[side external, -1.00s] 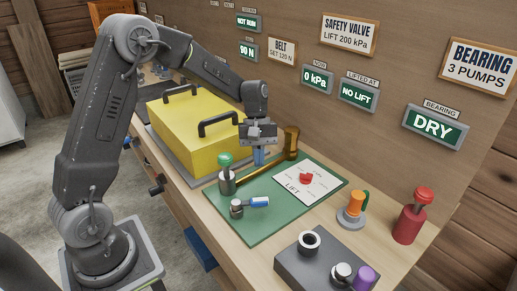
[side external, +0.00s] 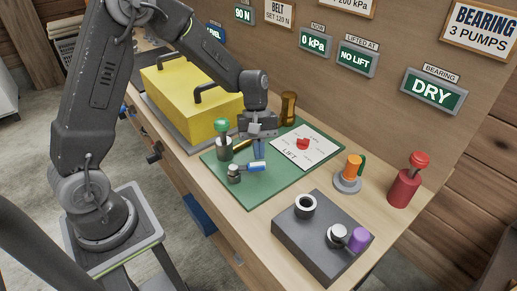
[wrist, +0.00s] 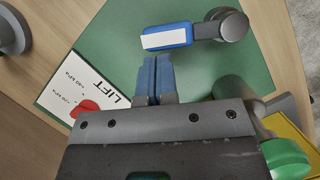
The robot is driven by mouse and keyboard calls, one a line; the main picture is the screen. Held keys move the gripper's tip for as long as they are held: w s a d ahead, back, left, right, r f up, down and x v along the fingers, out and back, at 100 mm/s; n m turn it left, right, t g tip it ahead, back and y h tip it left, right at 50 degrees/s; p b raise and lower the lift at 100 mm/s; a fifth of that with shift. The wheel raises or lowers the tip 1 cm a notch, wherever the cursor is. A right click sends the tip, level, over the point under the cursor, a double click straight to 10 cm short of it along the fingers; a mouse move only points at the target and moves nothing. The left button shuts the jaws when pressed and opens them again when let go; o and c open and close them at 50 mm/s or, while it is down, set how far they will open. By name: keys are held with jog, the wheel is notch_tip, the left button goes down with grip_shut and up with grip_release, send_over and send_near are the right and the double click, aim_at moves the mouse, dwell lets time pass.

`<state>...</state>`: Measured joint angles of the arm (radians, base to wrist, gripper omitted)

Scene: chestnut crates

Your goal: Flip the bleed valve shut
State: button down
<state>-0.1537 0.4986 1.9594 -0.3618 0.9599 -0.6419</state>
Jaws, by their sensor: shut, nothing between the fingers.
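The bleed valve (side external: 234,173) appears to be the small grey body on the green mat (side external: 222,182). Its blue lever (side external: 257,167) points right in the side view. In the wrist view the blue lever (wrist: 160,37), with a white strip on it, points left from the grey pivot (wrist: 232,24). My gripper (side external: 258,156) has blue fingertips pressed together and is empty. It points down just behind the lever. In the wrist view my fingertips (wrist: 153,62) sit just below the lever's edge; I cannot tell whether they touch it.
A green-knobbed post (side external: 222,127) stands left of my gripper. Behind are a brass cylinder (side external: 289,106) and a white LIFT card (side external: 320,150) with a red knob. A yellow box (side external: 190,95) is at left. A grey block (side external: 283,223), orange-topped piece (side external: 352,168) and red pump (side external: 407,185) stand right.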

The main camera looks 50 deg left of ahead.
aim_at(264, 166)
jog(key=shift+d+m, duration=0.4)
jog(key=shift+m, duration=0.2)
jog(key=shift+s+d+m+g+y, duration=0.25)
jog(key=shift+d+m+g+y, duration=0.35)
jog(key=shift+m, duration=0.5)
jog(key=d+m, duration=0.1)
jog(key=m, duration=0.1)
jog(key=shift+s+d+m, duration=0.3)
jog(key=shift+s+d, duration=0.1)
jog(key=m, duration=0.1)
jog(key=s+d+m+g+y, duration=0.1)
jog(key=m, duration=0.1)
jog(key=shift+s+d+m+y, duration=0.6)
jog(key=shift+s+m, duration=0.15)
jog(key=shift+m, duration=0.25)
jog(key=shift+s+d+m+y, duration=0.15)
jog(key=shift+s+m+y, duration=0.2)
jog(key=shift+m, duration=0.35)
jog(key=shift+s, duration=0.1)
jog(key=w, duration=0.4)
jog(key=shift+w, duration=0.25)
jog(key=v, duration=1)
jog(key=shift+s, duration=0.2)
